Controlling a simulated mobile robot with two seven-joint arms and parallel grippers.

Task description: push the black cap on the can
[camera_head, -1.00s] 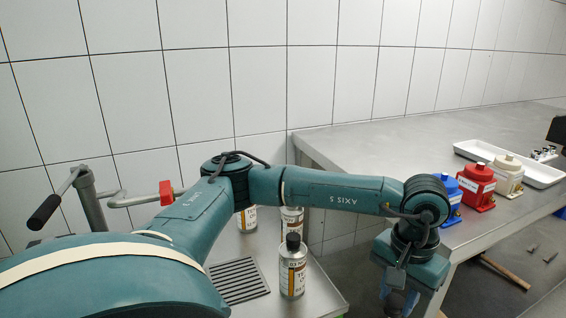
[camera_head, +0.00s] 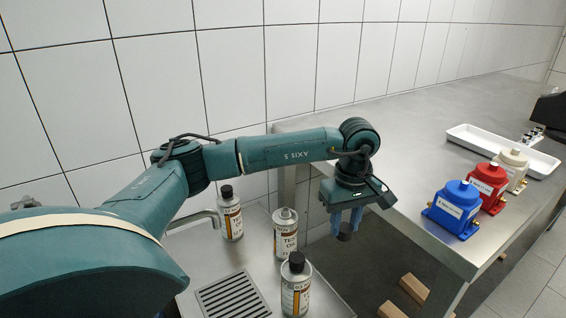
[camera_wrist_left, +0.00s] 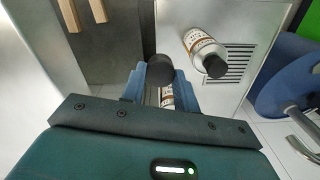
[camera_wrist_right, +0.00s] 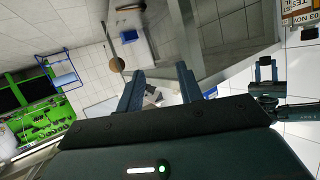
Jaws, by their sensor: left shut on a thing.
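My left gripper (camera_head: 346,228) points down, shut on a black cap (camera_head: 345,236); the cap also shows between the fingers in the left wrist view (camera_wrist_left: 160,68). In the head view it hangs to the right of the cans, beyond the sink top's edge. The middle can (camera_head: 286,236) has a bare metal top without a black cap. The front can (camera_head: 296,290) and the back-left can (camera_head: 231,218) wear black caps. In the left wrist view a can (camera_wrist_left: 167,97) is partly hidden behind the gripper. My right gripper (camera_wrist_right: 158,75) is open and empty in its wrist view.
The sink top (camera_head: 210,265) carries the cans and a drain grate (camera_head: 233,297). A steel bench (camera_head: 420,130) at right holds blue (camera_head: 454,207), red (camera_head: 487,186) and cream (camera_head: 512,168) pumps and a white tray (camera_head: 480,139). Wooden pieces (camera_head: 414,289) lie below.

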